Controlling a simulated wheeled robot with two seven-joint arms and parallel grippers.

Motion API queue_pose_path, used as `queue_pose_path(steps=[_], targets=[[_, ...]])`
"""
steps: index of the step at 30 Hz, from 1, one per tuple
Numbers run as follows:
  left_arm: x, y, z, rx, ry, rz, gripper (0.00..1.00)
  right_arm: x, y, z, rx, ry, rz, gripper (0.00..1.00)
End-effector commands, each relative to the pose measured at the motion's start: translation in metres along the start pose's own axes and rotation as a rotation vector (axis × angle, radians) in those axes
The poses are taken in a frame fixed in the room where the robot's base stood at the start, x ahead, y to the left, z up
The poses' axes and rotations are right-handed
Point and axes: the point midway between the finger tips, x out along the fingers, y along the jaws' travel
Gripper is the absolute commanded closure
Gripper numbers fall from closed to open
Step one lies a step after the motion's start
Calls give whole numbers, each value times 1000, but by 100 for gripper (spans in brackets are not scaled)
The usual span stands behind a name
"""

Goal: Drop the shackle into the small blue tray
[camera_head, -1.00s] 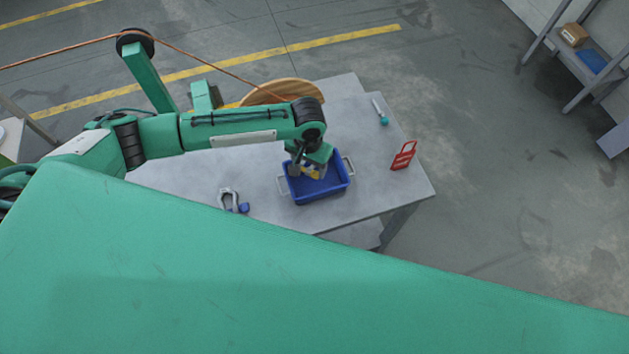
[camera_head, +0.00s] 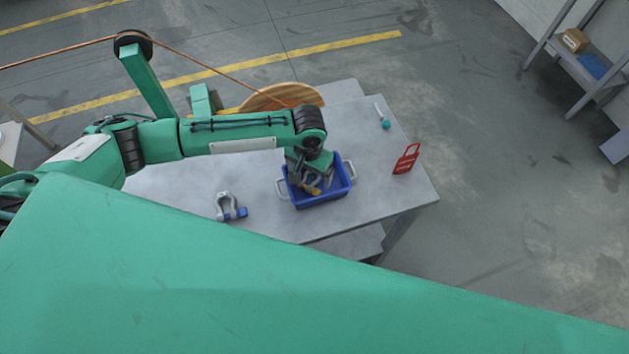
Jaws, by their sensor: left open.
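The shackle (camera_head: 224,208), a grey bow with a blue pin, lies on the grey table to the left of the small blue tray. The blue tray (camera_head: 334,197) has a grey handle at each end and stands near the table's front right part. My left gripper (camera_head: 311,190) points down over the tray, apart from the shackle, and its jaws are open. A small yellow piece shows at its fingertips; I cannot tell whether it is part of the gripper or lies in the tray. The arm hides the tray's back left. My right gripper is not in view.
A red tag-like piece (camera_head: 406,160) and a small teal-ended tool (camera_head: 385,122) lie on the table's right side. A wooden reel (camera_head: 282,94) stands behind the arm. The table (camera_head: 275,220) is clear between shackle and tray.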

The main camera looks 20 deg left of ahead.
Motion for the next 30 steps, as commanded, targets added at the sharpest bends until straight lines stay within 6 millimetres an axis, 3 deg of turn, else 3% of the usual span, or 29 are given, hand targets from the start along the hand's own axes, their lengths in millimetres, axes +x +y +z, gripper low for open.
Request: queue_pose_path(steps=[7,21,30], targets=[[-22,0,-1,1,5,2,11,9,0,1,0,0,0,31],[-120,0,-1,1,4,2,11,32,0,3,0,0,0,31],[-139,0,0,0,1,1,11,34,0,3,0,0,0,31]])
